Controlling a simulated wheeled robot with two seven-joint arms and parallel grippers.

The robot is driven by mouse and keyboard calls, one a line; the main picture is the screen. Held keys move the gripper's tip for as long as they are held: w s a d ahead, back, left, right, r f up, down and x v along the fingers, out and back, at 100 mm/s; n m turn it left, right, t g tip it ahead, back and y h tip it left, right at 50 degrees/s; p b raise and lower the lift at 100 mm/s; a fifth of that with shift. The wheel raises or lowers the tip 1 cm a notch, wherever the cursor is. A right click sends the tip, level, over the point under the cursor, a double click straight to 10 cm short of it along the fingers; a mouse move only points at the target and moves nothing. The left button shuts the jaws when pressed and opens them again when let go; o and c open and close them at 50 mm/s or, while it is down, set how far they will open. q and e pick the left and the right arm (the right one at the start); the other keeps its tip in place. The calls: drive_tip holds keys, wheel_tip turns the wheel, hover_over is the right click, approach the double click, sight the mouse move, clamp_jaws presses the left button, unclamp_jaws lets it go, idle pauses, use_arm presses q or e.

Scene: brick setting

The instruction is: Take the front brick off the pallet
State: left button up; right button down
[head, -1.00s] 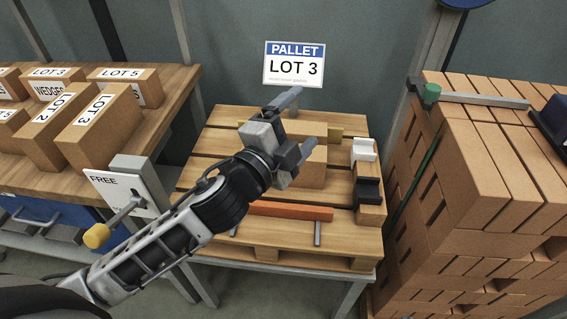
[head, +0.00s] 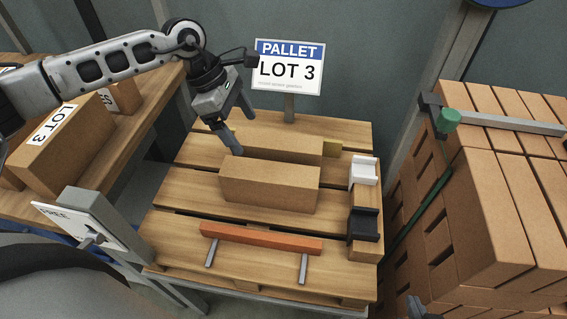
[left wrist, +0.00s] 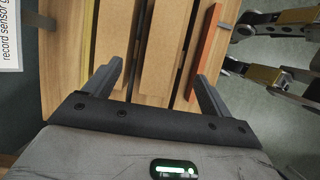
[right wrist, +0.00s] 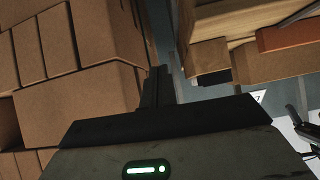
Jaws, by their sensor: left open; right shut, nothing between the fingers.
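The front brick (head: 268,186), plain brown cardboard-coloured, lies lengthwise on the slatted wooden pallet (head: 190,190). A second brick (head: 285,149) lies just behind it, partly hidden. My left gripper (head: 245,130) is open and empty above the left ends of the two bricks. In the left wrist view the front brick (left wrist: 161,45) and rear brick (left wrist: 115,45) both show ahead, between the spread fingers (left wrist: 157,80). My right gripper (right wrist: 158,80) is shut and empty, low between the brick stack and the pallet. Its tip shows at the bottom of the head view (head: 415,306).
An orange bar (head: 260,238) on two metal pegs lies along the pallet's front. White (head: 363,171) and black (head: 364,222) holders line its right edge. A tall brick stack (head: 490,215) stands right; labelled boxes (head: 60,145) stand on the left bench. A LOT 3 sign (head: 289,68) stands behind.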

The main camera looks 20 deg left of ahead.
use_arm(q)
drive_tip(key=p, duration=0.1)
approach(268, 170)
drive_tip(key=shift+w+d+f, duration=0.1)
drive_tip(key=shift+d+f, duration=0.25)
drive_tip(key=shift+f, duration=0.25)
drive_tip(key=x, duration=0.4)
drive_tip(key=shift+f, duration=0.1)
drive_tip(key=shift+d+f+p, duration=0.15)
drive_tip(key=shift+f+p, duration=0.2)
drive_tip(key=shift+f, duration=0.1)
drive_tip(key=p+x, duration=0.1)
drive_tip(key=x, duration=0.4)
drive_tip(key=c, duration=1.7)
drive_tip(key=shift+r, duration=0.15)
clamp_jaws()
use_arm(e)
drive_tip(key=shift+v, duration=0.8)
use_arm(q)
drive_tip(key=shift+r, duration=0.1)
use_arm(e)
drive_tip(key=shift+s+f, duration=0.1)
drive_tip(key=shift+s, duration=0.05)
